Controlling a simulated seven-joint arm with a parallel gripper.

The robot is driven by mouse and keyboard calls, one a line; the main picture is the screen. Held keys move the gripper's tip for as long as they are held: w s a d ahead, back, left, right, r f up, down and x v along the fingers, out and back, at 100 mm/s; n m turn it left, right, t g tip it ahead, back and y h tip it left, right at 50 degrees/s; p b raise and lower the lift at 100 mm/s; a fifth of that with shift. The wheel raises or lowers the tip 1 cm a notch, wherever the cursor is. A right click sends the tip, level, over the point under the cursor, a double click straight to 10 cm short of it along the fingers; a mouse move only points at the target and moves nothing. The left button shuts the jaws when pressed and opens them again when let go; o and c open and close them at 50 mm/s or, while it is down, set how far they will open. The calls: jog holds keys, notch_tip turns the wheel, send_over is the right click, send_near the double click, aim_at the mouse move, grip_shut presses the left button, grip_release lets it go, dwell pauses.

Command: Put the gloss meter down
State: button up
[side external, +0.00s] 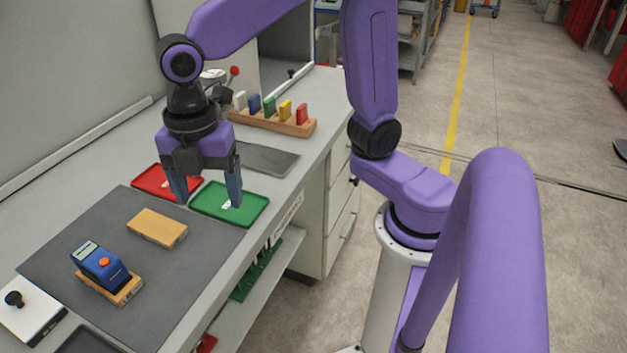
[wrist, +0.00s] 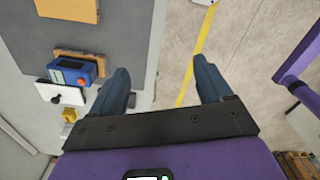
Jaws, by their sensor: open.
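The gloss meter (side external: 98,265) is a blue box with an orange button and a pale display. It sits on a small wooden panel (side external: 130,291) on the dark grey mat (side external: 190,262). It also shows in the wrist view (wrist: 68,72), left of my fingers. My gripper (side external: 207,197) is open and empty, fingers pointing down, over the area of the red tray (side external: 150,178) and green tray (side external: 252,209), well behind the meter in the side view. In the wrist view my gripper (wrist: 161,76) has nothing between its fingers.
A second wooden panel (side external: 157,229) lies on the mat. A white plate with a black knob (side external: 28,308) is at the front left. A wooden rack with coloured blocks (side external: 275,122) and a dark grey plate (side external: 268,159) stand farther back. The bench edge drops off to the right.

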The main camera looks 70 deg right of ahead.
jog(key=s+d+f+m, duration=0.4)
jog(key=s+d+m, duration=0.5)
jog(key=s+d, duration=0.4)
jog(key=shift+s, duration=0.7)
jog(key=shift+c, duration=0.3)
grip_shut()
dwell(1.5)
